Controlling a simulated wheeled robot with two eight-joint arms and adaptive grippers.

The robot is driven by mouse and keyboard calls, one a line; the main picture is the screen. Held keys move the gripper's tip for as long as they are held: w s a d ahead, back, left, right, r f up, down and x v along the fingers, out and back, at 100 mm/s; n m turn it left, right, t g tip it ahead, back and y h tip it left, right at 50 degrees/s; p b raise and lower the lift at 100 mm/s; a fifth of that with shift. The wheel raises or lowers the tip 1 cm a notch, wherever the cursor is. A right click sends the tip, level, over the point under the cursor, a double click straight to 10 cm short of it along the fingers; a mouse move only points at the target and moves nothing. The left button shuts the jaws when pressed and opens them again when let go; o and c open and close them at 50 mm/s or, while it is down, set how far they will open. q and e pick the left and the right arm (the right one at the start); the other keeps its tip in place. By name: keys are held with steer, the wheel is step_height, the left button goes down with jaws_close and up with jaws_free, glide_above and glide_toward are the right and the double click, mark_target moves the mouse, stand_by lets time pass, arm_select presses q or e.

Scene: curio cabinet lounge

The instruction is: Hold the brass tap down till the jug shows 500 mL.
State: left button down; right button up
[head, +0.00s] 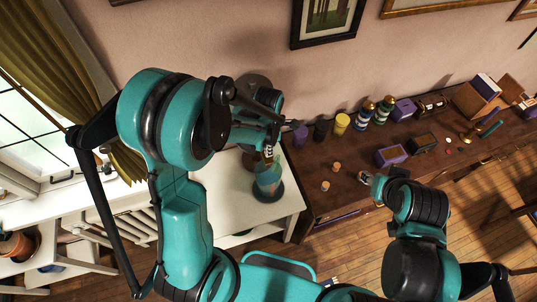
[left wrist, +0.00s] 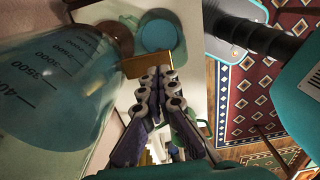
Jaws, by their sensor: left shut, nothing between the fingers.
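My left gripper (head: 270,150) is shut with nothing between its fingers. In the left wrist view its fingertips (left wrist: 162,72) are together at a brass piece (left wrist: 150,64), apparently the tap; I cannot tell whether they press on it. A large clear vessel with blue contents and volume marks in the thousands (left wrist: 55,80) fills the left of that view. Beyond the brass piece is a round pale-blue shape (left wrist: 157,35), perhaps the jug from above. In the head view a blue-green see-through vessel (head: 267,182) stands below my left gripper. No jug level is readable. My right gripper (head: 366,178) is over the brown cabinet's front edge.
The vessel stands on a white table (head: 228,205). The brown cabinet (head: 345,205) at right carries small corks (head: 326,186), a yellow cup (head: 341,123), striped bottles (head: 365,112) and purple boxes (head: 391,156). A window and curtain (head: 45,55) are at left. A patterned rug (left wrist: 262,75) lies on the floor.

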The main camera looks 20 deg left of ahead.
mark_target(269, 161)
arm_select(q)
steer(key=shift+f, duration=1.6)
steer(key=f+t+b, duration=0.1)
steer(key=b, duration=0.1)
steer(key=s+f+t+y+b, duration=0.1)
steer(key=b, duration=0.2)
steer(key=shift+d, duration=0.35)
steer(key=shift+r, duration=0.25)
steer(key=shift+r+p, duration=0.7)
